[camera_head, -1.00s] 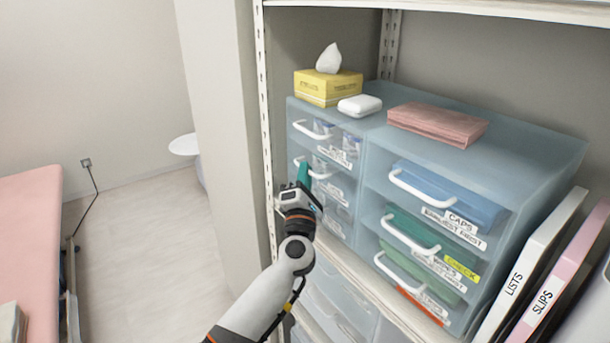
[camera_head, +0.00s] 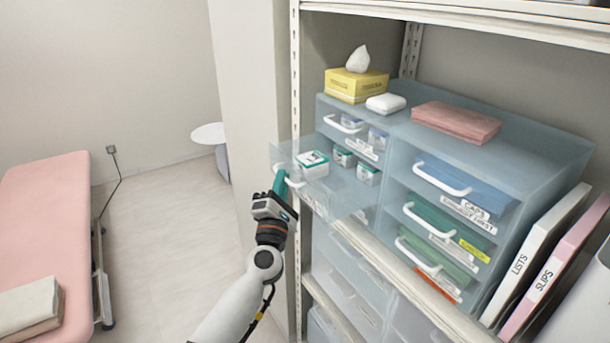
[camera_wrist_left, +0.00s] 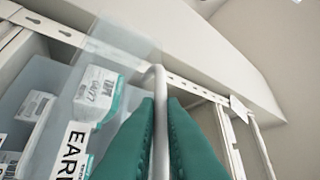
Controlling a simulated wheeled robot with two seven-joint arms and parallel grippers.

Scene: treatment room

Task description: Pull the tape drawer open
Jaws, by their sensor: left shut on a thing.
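The tape drawer (camera_head: 335,192) is a clear bluish drawer pulled well out of the left column of the cabinet (camera_head: 535,160). Small white and green boxes (camera_head: 313,165) show inside it. My left gripper (camera_head: 280,181) has green fingers and is shut on the white drawer handle (camera_head: 294,183) at the drawer's front. In the left wrist view the two green fingers (camera_wrist_left: 161,135) close around the white handle bar (camera_wrist_left: 160,90). A box (camera_wrist_left: 98,93) in the drawer and part of a label also show there. My right gripper is not in view.
A yellow tissue box (camera_head: 356,86), a white item (camera_head: 386,103) and a pink stack (camera_head: 456,121) sit on the cabinet. Binders (camera_head: 536,255) stand at its right. A shelf upright (camera_head: 296,110) is close behind the drawer front. The floor (camera_head: 160,230) to the left is clear.

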